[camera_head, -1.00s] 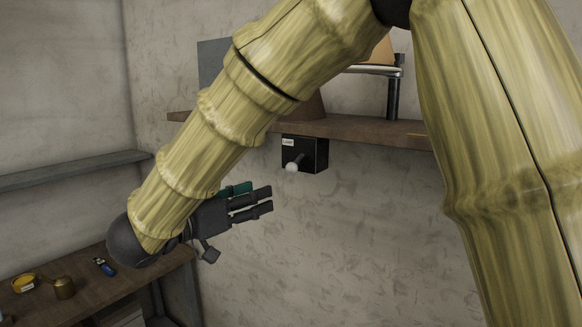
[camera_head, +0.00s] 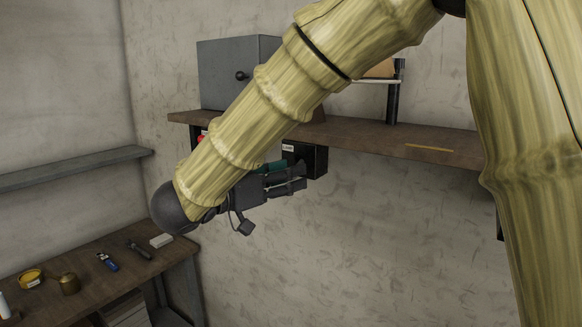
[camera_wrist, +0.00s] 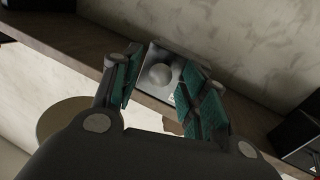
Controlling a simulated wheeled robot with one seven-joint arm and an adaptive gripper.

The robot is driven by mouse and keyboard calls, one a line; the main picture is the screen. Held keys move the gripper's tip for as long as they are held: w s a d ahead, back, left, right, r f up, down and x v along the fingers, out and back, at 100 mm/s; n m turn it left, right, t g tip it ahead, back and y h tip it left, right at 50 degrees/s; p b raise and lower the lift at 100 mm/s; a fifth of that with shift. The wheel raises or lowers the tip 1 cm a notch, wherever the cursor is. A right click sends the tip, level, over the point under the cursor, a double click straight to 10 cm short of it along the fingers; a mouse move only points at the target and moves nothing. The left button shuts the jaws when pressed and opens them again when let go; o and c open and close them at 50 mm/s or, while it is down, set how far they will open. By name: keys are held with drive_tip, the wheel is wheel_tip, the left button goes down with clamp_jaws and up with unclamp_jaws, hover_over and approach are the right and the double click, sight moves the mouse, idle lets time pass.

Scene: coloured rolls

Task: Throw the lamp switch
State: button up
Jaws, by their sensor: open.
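The lamp switch (camera_head: 318,160) is a black box with a white "LAMP" label, fixed under the front of the wooden shelf. My gripper (camera_head: 302,180) is at the box's front, below the label. Its fingers hide the lever and its pale knob in the head view. In the wrist view my gripper (camera_wrist: 162,62) is open, with a finger on each side of a round grey knob (camera_wrist: 160,75) in front of a square grey plate. I cannot tell whether either finger touches the knob.
The wooden shelf (camera_head: 430,150) runs just above my gripper and carries a grey metal box (camera_head: 225,75). A red button (camera_head: 201,138) sits under its left end. A workbench (camera_head: 90,285) with small items stands lower left. The wall below the shelf is clear.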

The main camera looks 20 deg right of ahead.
drive_tip(key=shift+x, duration=0.75)
clamp_jaws()
